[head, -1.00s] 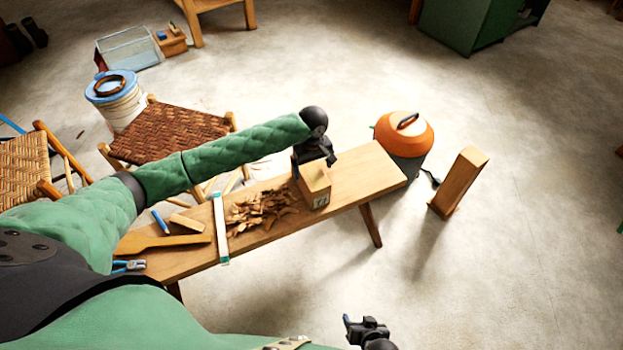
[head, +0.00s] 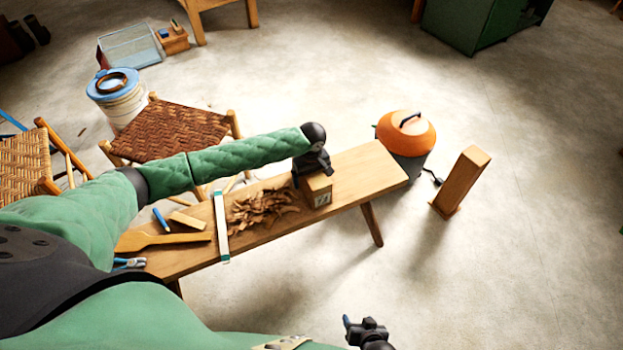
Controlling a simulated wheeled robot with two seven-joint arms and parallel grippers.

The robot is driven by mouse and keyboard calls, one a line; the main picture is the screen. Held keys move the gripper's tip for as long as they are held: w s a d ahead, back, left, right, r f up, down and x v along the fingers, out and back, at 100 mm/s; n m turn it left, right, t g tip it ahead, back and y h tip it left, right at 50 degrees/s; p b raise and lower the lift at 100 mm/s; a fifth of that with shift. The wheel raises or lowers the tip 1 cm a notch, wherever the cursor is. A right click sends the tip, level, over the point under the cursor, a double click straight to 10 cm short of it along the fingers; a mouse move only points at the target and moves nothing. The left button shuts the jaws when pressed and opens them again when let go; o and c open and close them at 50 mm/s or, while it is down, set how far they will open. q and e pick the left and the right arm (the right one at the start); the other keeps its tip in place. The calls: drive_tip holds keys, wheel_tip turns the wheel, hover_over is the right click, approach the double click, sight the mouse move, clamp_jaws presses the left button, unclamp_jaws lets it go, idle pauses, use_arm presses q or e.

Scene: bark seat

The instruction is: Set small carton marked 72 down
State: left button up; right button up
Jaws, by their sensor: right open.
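The small carton (head: 318,190) is a tan box with a pale number label on its front; the digits are too small to read surely. It is upright at the bench, right of the wood shavings, and its underside looks at or very near the bench top. My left gripper (head: 313,164) is over its back part, seemingly shut on it, with the fingers partly hidden. My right gripper (head: 357,325) is open and empty at the bottom of the view, apart from the bench.
The wooden bench (head: 358,171) has shavings (head: 262,207), a white strip (head: 221,228), a wooden paddle (head: 160,240) and pliers (head: 128,263) on it. Its right end is bare.

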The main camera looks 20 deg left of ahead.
use_arm(q)
drive_tip(key=shift+c, duration=0.4)
drive_tip(key=c, duration=1.3)
